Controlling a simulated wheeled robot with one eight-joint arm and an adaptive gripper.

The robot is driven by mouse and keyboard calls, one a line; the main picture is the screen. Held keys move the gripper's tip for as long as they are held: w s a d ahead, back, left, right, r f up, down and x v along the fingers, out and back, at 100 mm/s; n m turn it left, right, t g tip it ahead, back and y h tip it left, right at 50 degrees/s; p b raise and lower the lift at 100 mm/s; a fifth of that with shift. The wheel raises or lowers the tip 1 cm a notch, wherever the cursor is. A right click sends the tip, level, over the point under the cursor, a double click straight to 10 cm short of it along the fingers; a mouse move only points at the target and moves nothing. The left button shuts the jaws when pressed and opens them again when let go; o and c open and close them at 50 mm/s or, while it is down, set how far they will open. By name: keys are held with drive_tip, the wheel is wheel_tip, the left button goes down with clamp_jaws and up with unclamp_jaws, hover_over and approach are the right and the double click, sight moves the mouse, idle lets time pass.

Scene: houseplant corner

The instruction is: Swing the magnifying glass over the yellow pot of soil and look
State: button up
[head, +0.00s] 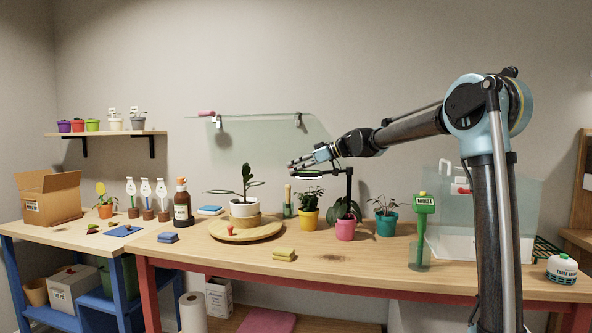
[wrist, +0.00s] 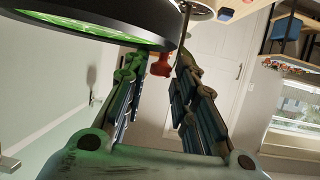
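The magnifying glass (head: 308,174) has a dark round rim and a greenish lens, on a dark post and arm. In the wrist view its black rim (wrist: 100,22) fills the upper left. A small red knob (wrist: 160,66) shows beside the rim, between my fingertips. My gripper (head: 292,164) is just above and left of the lens. Its fingers (wrist: 160,60) are apart, with no clear contact on the knob.
A pink pot (head: 345,229) and a teal pot (head: 385,224) stand to the right. A round wooden turntable (head: 270,233) with a white pot (head: 244,209) is to the left. A yellow sponge (head: 284,254) lies in front. A glass shelf (head: 248,115) is behind.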

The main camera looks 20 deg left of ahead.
drive_tip(key=v, duration=1.2)
drive_tip(key=shift+f, duration=0.1)
idle(0.5)
drive_tip(key=shift+o, duration=0.4)
idle(1.3)
